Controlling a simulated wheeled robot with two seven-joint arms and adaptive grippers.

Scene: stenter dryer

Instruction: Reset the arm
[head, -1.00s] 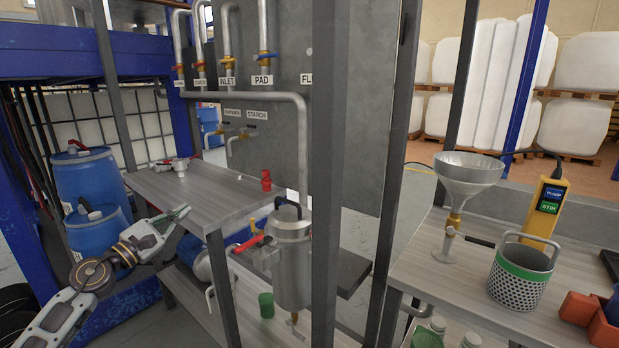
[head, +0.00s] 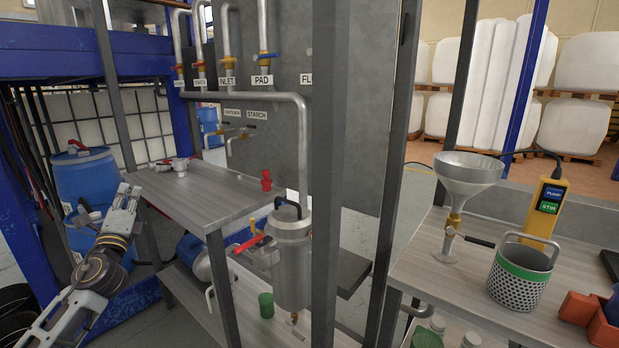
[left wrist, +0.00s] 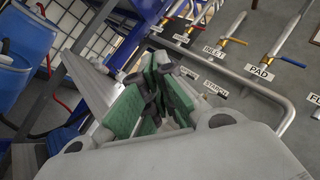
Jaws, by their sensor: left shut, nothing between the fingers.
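My left arm comes in from the lower left of the head view. Its gripper (head: 127,192) points up, in front of the blue drums and just left of the grey shelf. The left wrist view shows the green-padded fingers (left wrist: 158,82) close together with nothing between them. The gripper appears free of the shelf and the drums, though the exact gap is hard to tell. My right gripper is not in view.
A grey shelf (head: 205,195) with steel posts stands right of my left gripper, carrying a small valve fitting (head: 172,165). Blue drums (head: 88,178) stand behind it. A metal canister (head: 292,262) hangs farther right. A bench (head: 470,285) holds a funnel (head: 466,175) and perforated basket (head: 520,277).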

